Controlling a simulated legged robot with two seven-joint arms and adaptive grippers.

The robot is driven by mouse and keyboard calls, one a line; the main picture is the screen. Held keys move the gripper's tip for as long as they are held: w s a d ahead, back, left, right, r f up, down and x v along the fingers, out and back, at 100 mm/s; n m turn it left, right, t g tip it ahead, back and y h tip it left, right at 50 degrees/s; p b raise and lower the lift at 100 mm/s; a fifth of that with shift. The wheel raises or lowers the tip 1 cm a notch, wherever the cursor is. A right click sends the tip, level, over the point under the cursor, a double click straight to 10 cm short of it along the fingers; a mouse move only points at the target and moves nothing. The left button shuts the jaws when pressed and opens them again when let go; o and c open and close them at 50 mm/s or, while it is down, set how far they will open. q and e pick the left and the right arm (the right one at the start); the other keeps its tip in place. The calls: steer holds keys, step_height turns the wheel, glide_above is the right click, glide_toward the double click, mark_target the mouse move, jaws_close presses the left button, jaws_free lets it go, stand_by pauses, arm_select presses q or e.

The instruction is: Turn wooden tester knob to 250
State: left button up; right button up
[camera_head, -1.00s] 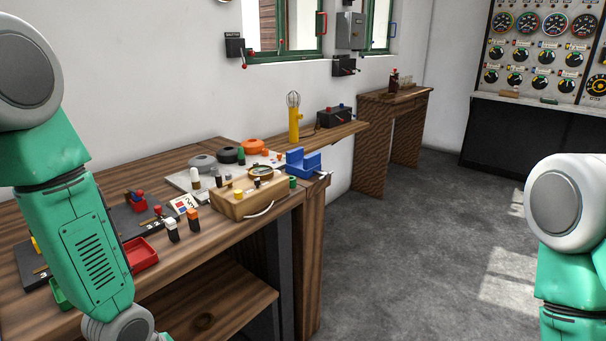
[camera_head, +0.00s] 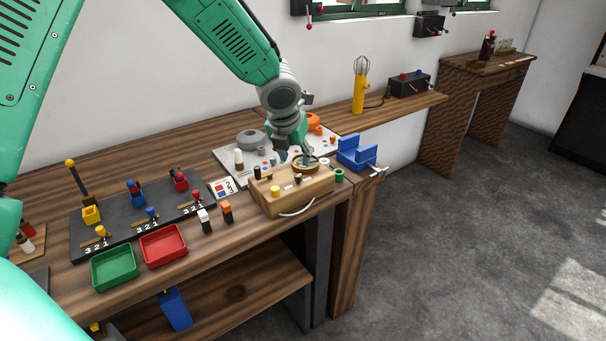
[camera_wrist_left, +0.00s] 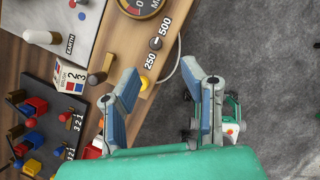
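The wooden tester (camera_head: 290,195) is a light wooden box near the workbench's right front corner. Its round dial (camera_head: 306,164) is partly behind my left gripper in the head view. The small dark tester knob (camera_wrist_left: 155,43) sits between the labels 250 and 500 in the left wrist view; I cannot tell where it points. It also shows in the head view (camera_head: 298,178). My left gripper (camera_wrist_left: 163,62) is open and empty; its spread fingers are above the tester's knob side, apart from the knob. In the head view this gripper (camera_head: 308,154) is over the dial. My right gripper is out of view.
A blue holder (camera_head: 357,155) stands right of the tester. A green tray (camera_head: 114,268) and a red tray (camera_head: 163,243) lie further left. A white cable (camera_head: 298,211) hangs on the tester's front.

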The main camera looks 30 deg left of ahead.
mark_target(297, 176)
arm_select(q)
steer(key=x, duration=0.6)
steer(key=a+x, duration=0.1)
steer(key=x, duration=0.2)
steer(key=shift+s+a, duration=0.1)
steer(key=shift+d+r, duration=0.1)
steer(key=shift+d, duration=0.35)
jaws_close()
steer(key=shift+a, duration=0.25)
